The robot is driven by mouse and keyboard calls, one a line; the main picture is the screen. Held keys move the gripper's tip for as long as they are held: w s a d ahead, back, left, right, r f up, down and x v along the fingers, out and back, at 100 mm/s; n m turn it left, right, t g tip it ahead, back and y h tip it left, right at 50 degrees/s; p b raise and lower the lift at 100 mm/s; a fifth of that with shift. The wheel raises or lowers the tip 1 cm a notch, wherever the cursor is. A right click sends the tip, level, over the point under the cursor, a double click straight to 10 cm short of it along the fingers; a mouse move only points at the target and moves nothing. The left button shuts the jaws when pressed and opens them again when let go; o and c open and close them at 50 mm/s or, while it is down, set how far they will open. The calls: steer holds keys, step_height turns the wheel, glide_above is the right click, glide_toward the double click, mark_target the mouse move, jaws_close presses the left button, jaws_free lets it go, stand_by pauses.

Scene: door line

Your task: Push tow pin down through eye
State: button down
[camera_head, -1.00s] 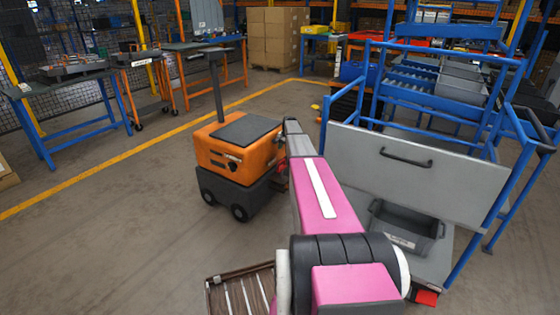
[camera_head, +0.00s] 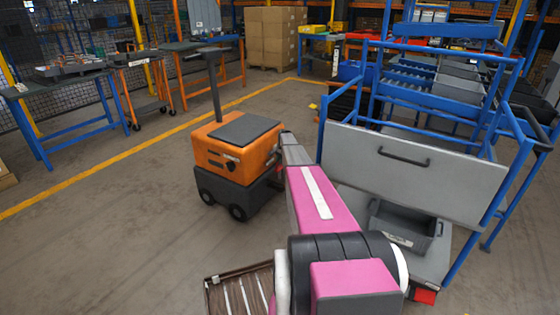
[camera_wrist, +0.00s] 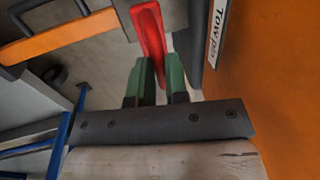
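A red piece (camera_wrist: 150,35), seemingly the tow pin's handle, shows in the wrist view beside an orange panel (camera_wrist: 265,90) with a white "Tow pin" label (camera_wrist: 217,32). My gripper (camera_wrist: 160,68) has its two green fingers close together on either side of the red piece, whose lower end lies between them. In the head view the far end of my arm reaches between the orange tug (camera_head: 237,155) and the blue-framed cart (camera_head: 500,200). My arm hides the gripper there. The eye and the pin's lower end cannot be made out.
The cart carries a large grey panel with a black handle (camera_head: 403,156) and a grey bin (camera_head: 400,228) on its deck, close to my arm's right. A blue workbench (camera_head: 65,85) stands at the left. The floor left of the tug is clear.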

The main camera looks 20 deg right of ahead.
mark_target(280, 167)
steer(key=shift+f, duration=3.95)
steer(key=c, duration=1.1)
jaws_free()
steer(key=r, duration=0.3)
steer(key=s+d+r, duration=0.1)
steer(key=r, duration=0.6)
steer(key=shift+s+d+r, duration=0.15)
steer(key=shift+s+r, duration=0.15)
steer(key=shift+s, duration=0.05)
